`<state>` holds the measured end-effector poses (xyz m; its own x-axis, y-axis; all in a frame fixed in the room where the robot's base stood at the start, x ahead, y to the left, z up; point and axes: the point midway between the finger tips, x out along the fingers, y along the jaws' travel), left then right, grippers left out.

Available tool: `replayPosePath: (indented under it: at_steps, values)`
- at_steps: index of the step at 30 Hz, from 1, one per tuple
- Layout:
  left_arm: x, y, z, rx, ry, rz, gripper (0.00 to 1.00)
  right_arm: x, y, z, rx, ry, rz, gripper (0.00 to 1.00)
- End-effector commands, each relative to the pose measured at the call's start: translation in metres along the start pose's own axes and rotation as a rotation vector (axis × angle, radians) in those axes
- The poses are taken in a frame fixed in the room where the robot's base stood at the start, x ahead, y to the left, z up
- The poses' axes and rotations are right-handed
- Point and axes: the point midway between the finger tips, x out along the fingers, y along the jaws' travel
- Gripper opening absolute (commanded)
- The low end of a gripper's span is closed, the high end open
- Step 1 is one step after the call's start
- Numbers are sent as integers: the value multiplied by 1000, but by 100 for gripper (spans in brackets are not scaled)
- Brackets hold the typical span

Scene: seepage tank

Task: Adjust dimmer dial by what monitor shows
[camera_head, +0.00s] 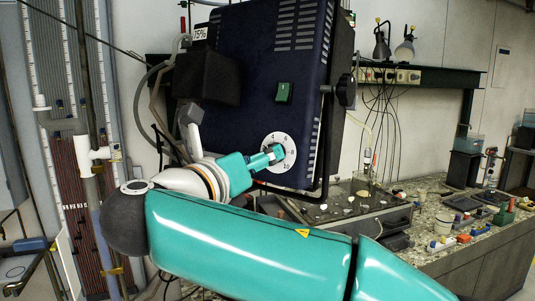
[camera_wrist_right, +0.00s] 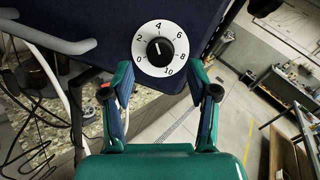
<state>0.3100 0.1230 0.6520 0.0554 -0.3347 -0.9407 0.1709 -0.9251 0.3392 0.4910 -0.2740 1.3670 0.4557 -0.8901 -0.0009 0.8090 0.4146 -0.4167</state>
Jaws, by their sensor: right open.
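The dimmer dial (camera_head: 289,153) is a white disc with black numbers on the lower part of the large dark-blue lamp housing. In the right wrist view the dial (camera_wrist_right: 160,48) shows marks from 0 to 10 around a black knob (camera_wrist_right: 159,50). The knob's white pointer seems to face about the 4. My right gripper (camera_head: 275,152) is in front of the dial. In the wrist view its open fingers (camera_wrist_right: 160,78) stand on either side of the dial's lower part, with nothing between them. Contact with the knob cannot be told.
A green switch (camera_head: 284,92) is on the housing above the dial. A black box (camera_head: 207,77) juts out at its left. A stone-topped bench (camera_head: 432,260) with several small items lies at the right. A white pipe tee (camera_head: 97,157) stands at the left.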

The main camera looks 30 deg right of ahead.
Motion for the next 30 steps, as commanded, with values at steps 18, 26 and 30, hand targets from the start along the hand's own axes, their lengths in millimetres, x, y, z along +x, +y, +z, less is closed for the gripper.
replayPosePath:
  at_steps: [18, 26, 30]
  values:
    - [-2, 1, 0, 0, 0, 0, 63, 35, -1, 0, 1, 0, -1, 59]
    - [-2, 1, 0, 0, 0, 0, 63, 35, -1, 0, 0, 0, -1, 18]
    - [-2, 1, 0, 0, 0, 0, 63, 35, 0, 0, 0, 0, 0, 0]
